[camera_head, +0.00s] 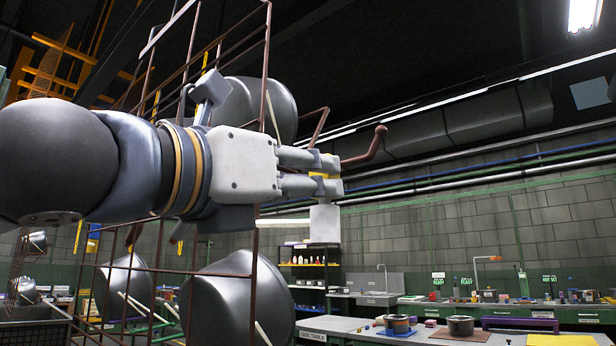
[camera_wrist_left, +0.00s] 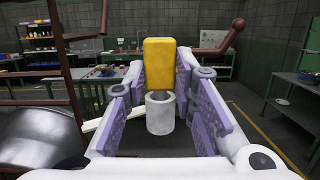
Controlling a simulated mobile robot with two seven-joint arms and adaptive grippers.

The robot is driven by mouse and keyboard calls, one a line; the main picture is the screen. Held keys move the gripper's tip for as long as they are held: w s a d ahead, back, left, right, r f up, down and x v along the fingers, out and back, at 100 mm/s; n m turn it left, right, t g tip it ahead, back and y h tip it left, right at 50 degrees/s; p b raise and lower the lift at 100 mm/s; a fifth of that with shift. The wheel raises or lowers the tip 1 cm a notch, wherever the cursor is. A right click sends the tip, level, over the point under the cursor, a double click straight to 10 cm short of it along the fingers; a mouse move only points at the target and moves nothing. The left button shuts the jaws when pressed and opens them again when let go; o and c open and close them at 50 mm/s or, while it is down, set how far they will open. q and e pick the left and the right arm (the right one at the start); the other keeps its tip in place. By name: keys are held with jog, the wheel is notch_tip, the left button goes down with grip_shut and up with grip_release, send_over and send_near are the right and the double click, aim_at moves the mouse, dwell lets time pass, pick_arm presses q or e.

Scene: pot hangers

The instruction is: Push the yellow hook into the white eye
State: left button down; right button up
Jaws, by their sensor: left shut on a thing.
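My left gripper (camera_head: 325,177) reaches in from the left, high in the head view. Its fingers are closed on the yellow hook (camera_head: 322,174), mostly hidden between them. In the left wrist view the hook is an upright yellow block (camera_wrist_left: 159,65) between the purple finger pads. The white eye (camera_wrist_left: 160,112) looks like a short hollow cylinder with an open top, just below the yellow block in that picture. Whether they touch is unclear. A pale block (camera_head: 324,218) shows just below the fingers in the head view; I cannot tell if it is the eye. My right gripper is not in view.
A red-brown rack (camera_head: 267,60) stands around my left arm. Dark pots hang on it, one behind my gripper (camera_head: 258,108) and one below (camera_head: 235,305). A brown bent hook (camera_head: 375,148) juts out beyond the fingertips. Workbenches (camera_head: 450,300) stand farther back on the right.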

pick_arm(q)
jog(key=shift+f, duration=0.5)
jog(key=c, duration=1.2)
grip_release()
jog(key=shift+c, duration=0.2)
jog(key=v, duration=1.2)
jog(key=shift+r, duration=0.1)
